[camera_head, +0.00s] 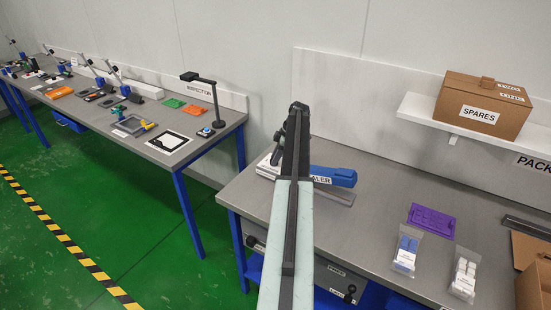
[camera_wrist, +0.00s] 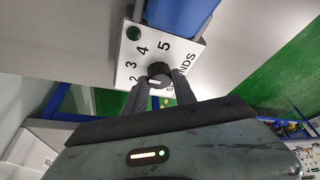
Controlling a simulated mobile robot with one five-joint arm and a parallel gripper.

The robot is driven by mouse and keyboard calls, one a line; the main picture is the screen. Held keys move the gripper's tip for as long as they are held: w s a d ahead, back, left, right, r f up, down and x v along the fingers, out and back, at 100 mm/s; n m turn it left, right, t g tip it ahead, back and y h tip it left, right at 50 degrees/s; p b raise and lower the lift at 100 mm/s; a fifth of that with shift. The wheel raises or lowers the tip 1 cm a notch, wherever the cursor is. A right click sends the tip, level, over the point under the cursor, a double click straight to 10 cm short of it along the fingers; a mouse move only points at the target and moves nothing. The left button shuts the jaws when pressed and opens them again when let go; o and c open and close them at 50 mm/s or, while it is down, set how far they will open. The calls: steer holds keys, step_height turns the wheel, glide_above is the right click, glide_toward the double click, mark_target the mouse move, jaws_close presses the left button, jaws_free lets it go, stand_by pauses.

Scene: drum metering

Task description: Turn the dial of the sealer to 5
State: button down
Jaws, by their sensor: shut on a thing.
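The sealer (camera_head: 334,177) stands on the grey bench in the head view, with a blue arm and a white base, partly hidden behind my arm. In the wrist view its white dial panel (camera_wrist: 188,66) shows the numbers 2, 3, 4 and 5 and the word SECONDS, partly covered. The black dial (camera_wrist: 158,70) sits between the two fingers of my gripper (camera_wrist: 161,78), which is shut on it. A small pale mark shows on the dial's lower side; I cannot tell exactly which number it points at. The head view hides the dial.
A green button (camera_wrist: 133,33) sits on the panel near the 4. On the bench to the right are a purple piece (camera_head: 432,221), bagged parts (camera_head: 406,250) and an open carton (camera_head: 535,285). A SPARES box (camera_head: 487,105) stands on a shelf above.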

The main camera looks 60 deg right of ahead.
steer(key=m+h, duration=0.1)
steer(key=m, duration=0.2)
steer(key=shift+s+a, duration=0.1)
steer(key=shift+a, duration=0.1)
steer(key=m+h, duration=0.1)
steer(key=m, duration=0.3)
steer(key=shift+a+m+h, duration=0.1)
steer(key=shift+m+h, duration=0.2)
steer(key=shift+h, duration=0.1)
steer(key=m+h, duration=0.1)
steer(key=m, duration=0.2)
steer(key=shift+m, duration=0.3)
steer(key=shift+a+m+g+h, duration=0.15)
steer(key=shift+m+h, duration=0.35)
steer(key=shift+m, duration=0.65)
steer(key=shift+d+m+g+h, duration=0.1)
steer(key=shift+m+g+h, duration=0.3)
steer(key=shift+m, duration=0.75)
steer(key=c, duration=1)
jaws_free()
